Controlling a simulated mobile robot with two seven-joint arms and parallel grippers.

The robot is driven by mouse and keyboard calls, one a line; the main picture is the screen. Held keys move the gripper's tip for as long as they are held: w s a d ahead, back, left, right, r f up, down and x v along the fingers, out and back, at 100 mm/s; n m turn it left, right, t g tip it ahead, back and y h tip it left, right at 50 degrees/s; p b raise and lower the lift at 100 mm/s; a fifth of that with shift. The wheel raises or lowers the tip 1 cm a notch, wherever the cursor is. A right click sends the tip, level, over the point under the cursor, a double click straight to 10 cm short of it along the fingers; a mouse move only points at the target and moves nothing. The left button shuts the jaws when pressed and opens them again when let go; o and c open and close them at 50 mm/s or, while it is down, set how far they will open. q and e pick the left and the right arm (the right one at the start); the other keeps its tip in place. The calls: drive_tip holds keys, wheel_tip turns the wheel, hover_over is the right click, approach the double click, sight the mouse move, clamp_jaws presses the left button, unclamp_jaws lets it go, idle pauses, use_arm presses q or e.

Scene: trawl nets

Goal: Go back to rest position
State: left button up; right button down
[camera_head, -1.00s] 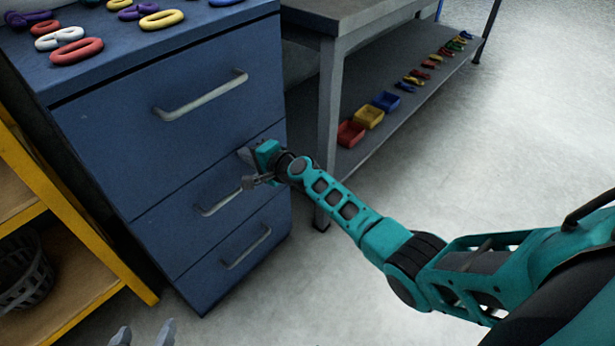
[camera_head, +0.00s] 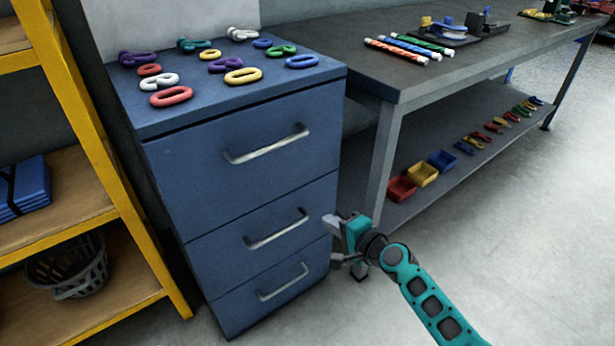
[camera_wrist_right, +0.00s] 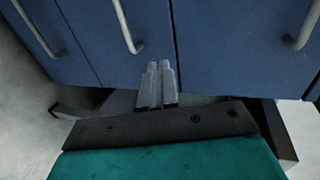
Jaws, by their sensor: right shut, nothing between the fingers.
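My right gripper (camera_head: 340,240) is in front of the right side of the blue drawer cabinet (camera_head: 250,138), near the middle drawer's level. Its fingers are shut and empty. In the right wrist view the two grey fingers (camera_wrist_right: 157,82) lie side by side, pointing at the blue drawer fronts (camera_wrist_right: 235,50), with a drawer handle (camera_wrist_right: 124,25) close to their left. The fingers appear apart from the handles. All three drawers look closed. My left gripper is out of view in the head view.
Coloured rings and shackles (camera_head: 215,65) lie on the cabinet top. A yellow shelf (camera_head: 105,180) with a grey basket (camera_head: 68,272) stands at left. A workbench (camera_head: 420,80) stands at right, with small bins (camera_head: 423,174) on its lower shelf. The floor (camera_head: 530,250) at right is clear.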

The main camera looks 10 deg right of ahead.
drive_tip(key=s+a+f+n+g+h, duration=0.1)
drive_tip(key=s+a+n, duration=0.1)
drive_tip(key=s+n, duration=0.75)
drive_tip(key=s+a+n+g+h, duration=0.15)
drive_tip(key=s+n, duration=0.45)
drive_tip(key=s, duration=0.6)
use_arm(q)
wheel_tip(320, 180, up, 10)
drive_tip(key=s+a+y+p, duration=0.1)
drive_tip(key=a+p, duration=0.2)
drive_tip(key=p, duration=1.1)
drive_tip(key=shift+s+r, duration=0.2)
use_arm(e)
wheel_tip(320, 180, up, 11)
drive_tip(key=s+d+h, duration=0.1)
drive_tip(key=s+d, duration=0.1)
drive_tip(key=shift+d+f, duration=0.2)
drive_tip(key=shift+s+n, duration=0.1)
drive_tip(key=shift+n, duration=0.15)
